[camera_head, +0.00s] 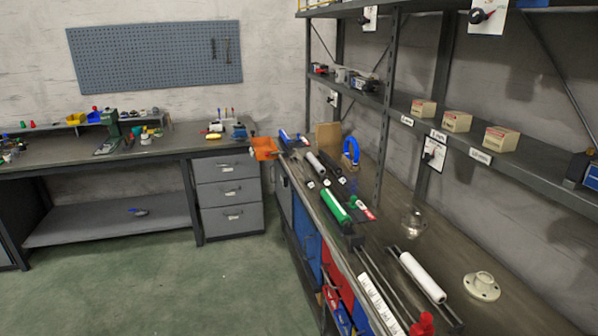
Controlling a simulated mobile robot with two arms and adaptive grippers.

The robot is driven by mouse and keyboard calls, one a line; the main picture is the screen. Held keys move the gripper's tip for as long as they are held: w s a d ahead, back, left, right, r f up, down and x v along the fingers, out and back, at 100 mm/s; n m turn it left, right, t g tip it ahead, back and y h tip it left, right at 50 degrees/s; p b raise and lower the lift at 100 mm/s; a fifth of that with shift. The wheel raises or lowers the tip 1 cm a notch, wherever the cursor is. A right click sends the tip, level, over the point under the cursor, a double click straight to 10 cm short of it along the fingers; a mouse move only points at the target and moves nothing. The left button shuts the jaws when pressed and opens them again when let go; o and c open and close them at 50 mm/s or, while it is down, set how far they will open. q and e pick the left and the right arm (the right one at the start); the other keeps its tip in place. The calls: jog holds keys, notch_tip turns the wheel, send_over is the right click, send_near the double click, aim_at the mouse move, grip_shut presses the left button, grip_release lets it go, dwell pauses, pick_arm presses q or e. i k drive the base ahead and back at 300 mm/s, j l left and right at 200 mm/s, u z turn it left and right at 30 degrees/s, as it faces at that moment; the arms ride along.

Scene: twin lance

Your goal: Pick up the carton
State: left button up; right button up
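Three small cream and red-brown cartons stand apart in a row on the shelf at the right: a far carton (424,108), a middle carton (457,121) and a near carton (501,139). All three are upright. I cannot tell which one the task names. A plain brown box-like piece (327,136) stands at the far end of the bench below. Neither of my grippers is in view, and nothing touches the cartons.
The shelf (540,172) has white labels on its front edge. A dark upright post (388,100) stands left of the cartons. The long bench (460,235) below holds rollers, rods and a pale flange (482,284). Green floor (170,285) at left is clear.

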aim_at(327, 135)
jog(key=i+j+u, duration=0.35)
jog(key=i, duration=0.6)
jog(key=i+u, duration=0.35)
jog(key=i, duration=0.6)
jog(key=i+j+z, duration=0.1)
jog(key=i+z, duration=0.3)
jog(key=i+j+z, duration=0.25)
jog(key=i+z, duration=0.2)
jog(key=i+j+z, duration=0.4)
jog(key=i, duration=0.1)
